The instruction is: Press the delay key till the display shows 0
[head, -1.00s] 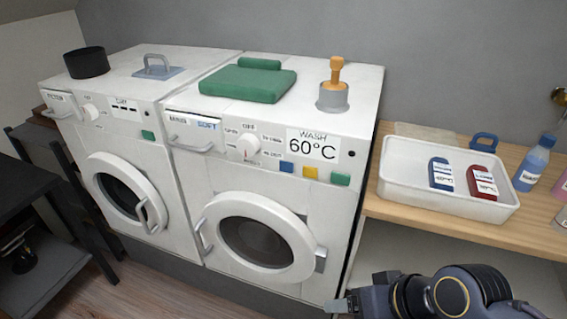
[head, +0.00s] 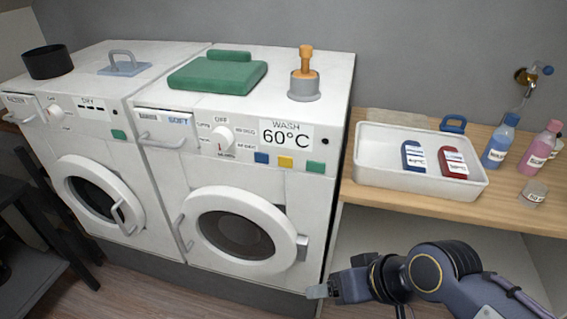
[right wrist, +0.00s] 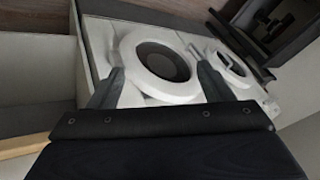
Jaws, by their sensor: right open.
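The washer (head: 165,208) stands in the middle with its round door shut. Its display (head: 286,133) reads WASH 60°C. Below the display are a blue key (head: 262,158), a yellow key (head: 286,162) and a green key (head: 315,167); I cannot read any marking on them, so I cannot tell which is the delay key. My right gripper (head: 318,291) is low in front of the washer's lower right side, well below the keys and apart from them. In the right wrist view its fingers (right wrist: 161,72) are spread and empty, with the machines beyond. My left gripper is out of view.
A dryer (head: 65,150) with a DRY display stands left of the washer. Right, a wooden shelf (head: 400,205) bears a white tray (head: 420,180) and bottles.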

